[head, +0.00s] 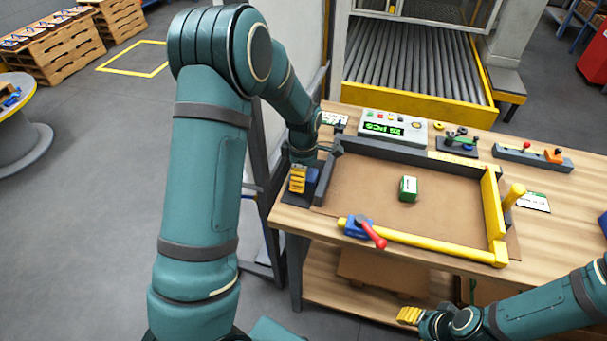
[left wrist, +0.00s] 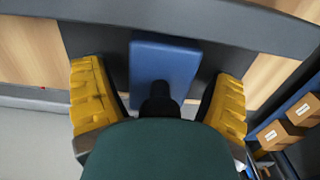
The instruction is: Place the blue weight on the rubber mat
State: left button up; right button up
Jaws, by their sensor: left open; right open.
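The blue weight (head: 311,183) is at the left end of the table, beside the tray's left edge, partly hidden by my left gripper. The left wrist view shows its blue top (left wrist: 165,58) and dark knob (left wrist: 160,100). A dark mat (head: 293,198) shows beneath it; the weight appears to rest there, though its contact edge is hidden. My left gripper (head: 298,179) is open, with its yellow fingers (left wrist: 160,100) on either side of the weight and gaps visible. My right gripper (head: 410,316) is open and empty, low in front of the table.
A brown tray (head: 450,200) has dark and yellow rails and holds a green box (head: 408,189). A blue clamp with a red handle (head: 368,231) sits at its front. A counter display (head: 392,126) stands behind. A roller conveyor (head: 415,65) is beyond.

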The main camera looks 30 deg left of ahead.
pick_arm(q)
notch_tip(320, 180, up, 12)
jog(key=p, duration=0.3)
jog(key=shift+r, duration=0.1)
dwell(0.7)
